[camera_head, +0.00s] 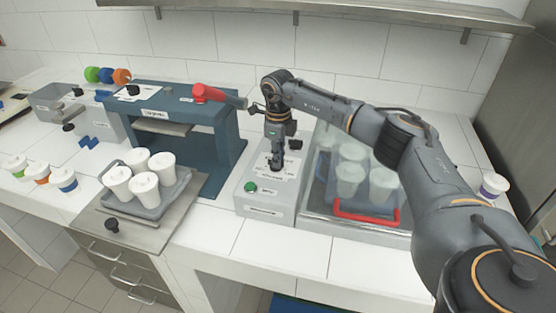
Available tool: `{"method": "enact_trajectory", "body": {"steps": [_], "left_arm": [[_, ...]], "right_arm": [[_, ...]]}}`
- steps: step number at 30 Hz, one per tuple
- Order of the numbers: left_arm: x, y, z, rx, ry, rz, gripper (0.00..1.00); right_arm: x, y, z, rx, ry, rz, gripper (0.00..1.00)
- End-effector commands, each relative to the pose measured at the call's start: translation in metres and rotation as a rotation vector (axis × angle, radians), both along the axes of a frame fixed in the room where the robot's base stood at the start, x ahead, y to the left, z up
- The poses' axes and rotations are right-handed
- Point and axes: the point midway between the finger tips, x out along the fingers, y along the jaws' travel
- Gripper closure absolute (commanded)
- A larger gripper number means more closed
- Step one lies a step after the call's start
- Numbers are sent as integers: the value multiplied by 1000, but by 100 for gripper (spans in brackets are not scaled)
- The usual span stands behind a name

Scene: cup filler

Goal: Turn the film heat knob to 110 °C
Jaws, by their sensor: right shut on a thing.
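The grey control box (262,196) stands on the counter in the middle of the view, with labels and a green button (250,187) on its sloped top. My right gripper (276,163) points down onto the upper part of this top. It is shut on the film heat knob, which the fingers mostly hide. The knob's pointer and the 110 °C mark are too small to read. My left gripper is not in view.
A clear-lidded case with a red handle (366,217) and cups inside stands right of the box. A shelf (330,14) hangs above.

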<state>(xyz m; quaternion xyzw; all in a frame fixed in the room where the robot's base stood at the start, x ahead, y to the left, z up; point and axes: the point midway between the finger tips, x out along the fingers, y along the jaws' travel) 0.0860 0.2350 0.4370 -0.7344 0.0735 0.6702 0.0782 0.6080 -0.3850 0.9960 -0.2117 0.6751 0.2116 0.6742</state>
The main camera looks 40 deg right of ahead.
Motion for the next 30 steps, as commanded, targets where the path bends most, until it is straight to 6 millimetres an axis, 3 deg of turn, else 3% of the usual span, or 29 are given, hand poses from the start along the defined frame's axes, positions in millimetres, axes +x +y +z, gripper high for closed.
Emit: {"method": "enact_trajectory", "body": {"steps": [9, 24, 25, 27, 30], "left_arm": [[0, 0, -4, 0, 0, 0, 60], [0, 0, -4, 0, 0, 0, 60], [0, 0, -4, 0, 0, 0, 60], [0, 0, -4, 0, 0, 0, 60], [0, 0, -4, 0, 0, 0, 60]], "right_arm": [[2, -1, 2, 0, -7, 99, 100], [2, -1, 3, 0, -7, 115, 100], [2, -1, 3, 0, -7, 115, 83], [2, -1, 3, 0, -7, 115, 68], [2, -1, 2, 0, -5, 114, 66]]}}
